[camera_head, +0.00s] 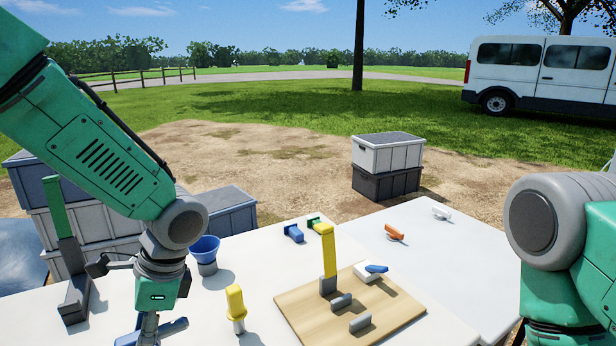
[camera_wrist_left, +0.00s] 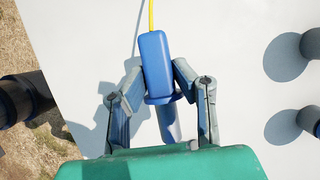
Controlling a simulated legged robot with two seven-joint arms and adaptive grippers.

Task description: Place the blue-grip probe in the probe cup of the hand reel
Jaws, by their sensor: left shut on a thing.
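The blue-grip probe (camera_wrist_left: 156,58) is between the two fingers of my left gripper (camera_wrist_left: 158,82) in the left wrist view. A yellow cable leaves the top end of its blue grip, and a grey shaft shows past the blue collar. My right gripper is out of view; only my right arm shows.
A blue funnel-shaped cup (camera_head: 205,248) and a yellow-grip piece (camera_head: 236,303) stand right of my left gripper. A wooden board (camera_head: 300,307) carries a yellow upright (camera_head: 329,252). A green upright on a dark base (camera_head: 58,215) stands left. Grey cases (camera_head: 225,212) are behind.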

